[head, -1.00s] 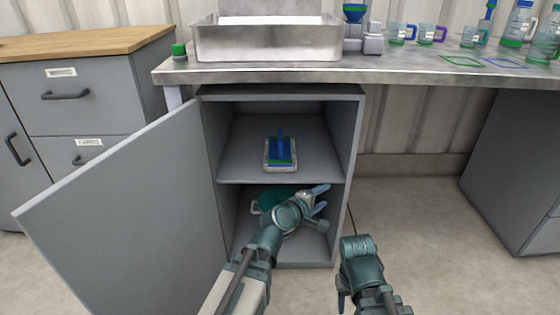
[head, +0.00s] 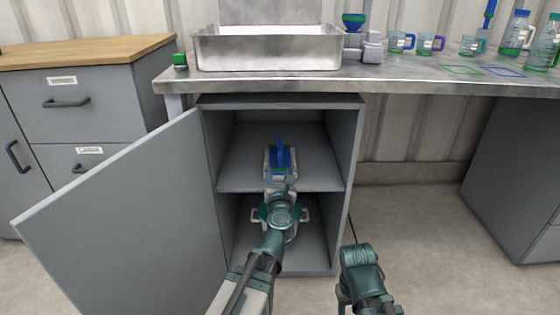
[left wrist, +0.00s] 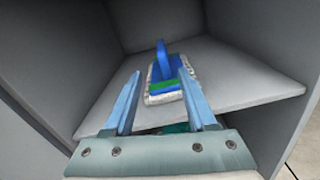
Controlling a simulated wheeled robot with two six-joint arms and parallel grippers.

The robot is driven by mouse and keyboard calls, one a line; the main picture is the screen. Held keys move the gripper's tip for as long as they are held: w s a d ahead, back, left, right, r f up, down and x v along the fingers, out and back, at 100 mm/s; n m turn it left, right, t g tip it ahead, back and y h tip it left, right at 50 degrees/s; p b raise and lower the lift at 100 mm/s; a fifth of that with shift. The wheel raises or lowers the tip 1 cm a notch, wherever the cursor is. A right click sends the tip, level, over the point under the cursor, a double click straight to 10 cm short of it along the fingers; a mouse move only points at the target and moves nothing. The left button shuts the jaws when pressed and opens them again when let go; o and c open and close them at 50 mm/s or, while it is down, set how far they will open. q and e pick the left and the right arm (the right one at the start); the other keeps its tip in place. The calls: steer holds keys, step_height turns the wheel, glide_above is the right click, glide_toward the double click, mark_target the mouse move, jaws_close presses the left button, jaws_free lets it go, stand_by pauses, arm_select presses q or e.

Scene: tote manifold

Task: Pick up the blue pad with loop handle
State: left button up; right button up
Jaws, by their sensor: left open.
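The blue pad with loop handle (head: 283,158) lies on the upper shelf of the open cabinet. In the left wrist view the pad (left wrist: 165,69) shows a blue upright handle, a green band and a pale fringed edge. My left gripper (head: 280,178) is in front of the shelf opening and points at the pad. The gripper partly hides the pad's near edge in the head view. My right gripper (head: 345,295) is low, outside the cabinet; its fingers are not clear.
The cabinet door (head: 120,220) stands open to the left. The upper shelf (head: 240,172) is bare around the pad. A green item with pale handles (head: 304,214) is on the lower level, partly hidden by my arm. A metal sink (head: 268,50) and cups are on the counter above.

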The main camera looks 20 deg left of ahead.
mark_target(280, 155)
arm_select(q)
steer(key=x, duration=0.6)
steer(key=shift+w+a, duration=0.1)
steer(key=shift+w, duration=0.25)
steer(key=shift+x, duration=2.65)
steer(key=shift+s+f, duration=0.1)
jaws_close()
